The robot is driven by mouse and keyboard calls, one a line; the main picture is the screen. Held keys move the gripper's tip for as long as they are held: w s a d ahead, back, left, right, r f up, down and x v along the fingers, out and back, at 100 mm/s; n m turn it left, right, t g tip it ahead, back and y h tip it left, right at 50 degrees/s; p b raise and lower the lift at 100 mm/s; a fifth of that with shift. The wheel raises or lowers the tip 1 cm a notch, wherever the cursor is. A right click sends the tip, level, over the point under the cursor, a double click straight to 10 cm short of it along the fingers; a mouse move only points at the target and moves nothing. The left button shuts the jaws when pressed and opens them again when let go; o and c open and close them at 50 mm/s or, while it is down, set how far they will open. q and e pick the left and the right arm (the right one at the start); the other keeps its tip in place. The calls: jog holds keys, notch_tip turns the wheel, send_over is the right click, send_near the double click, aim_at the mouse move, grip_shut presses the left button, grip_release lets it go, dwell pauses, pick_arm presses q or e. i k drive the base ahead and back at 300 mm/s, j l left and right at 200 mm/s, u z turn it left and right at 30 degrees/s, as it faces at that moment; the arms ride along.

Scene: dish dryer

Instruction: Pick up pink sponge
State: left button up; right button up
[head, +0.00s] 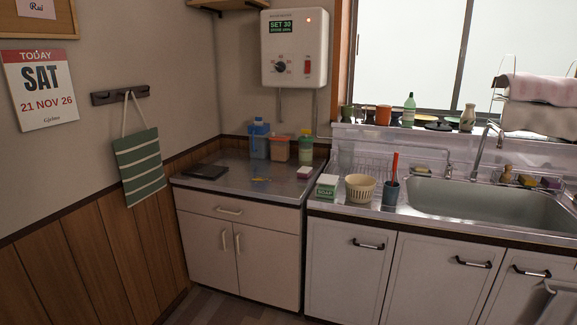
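A small pink block with a paler top (304,173), which looks like a sponge, lies on the right part of the left counter (225,176). Neither of my grippers is in view, and nothing touches these items.
A soap box (327,186), a cream ribbed bowl (361,188) and a dark cup (390,193) stand left of the sink (490,203). Several containers (281,149) stand at the left counter's back, a dark flat item (205,171) at its left. Its front middle is mostly clear.

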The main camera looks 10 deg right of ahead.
aim_at(304, 172)
jog(key=i+l+u, duration=0.25)
jog(key=i+l, duration=0.15)
jog(key=i, duration=0.25)
jog(key=i+l+u, duration=0.2)
jog(key=i+l, duration=0.3)
jog(key=i, duration=0.15)
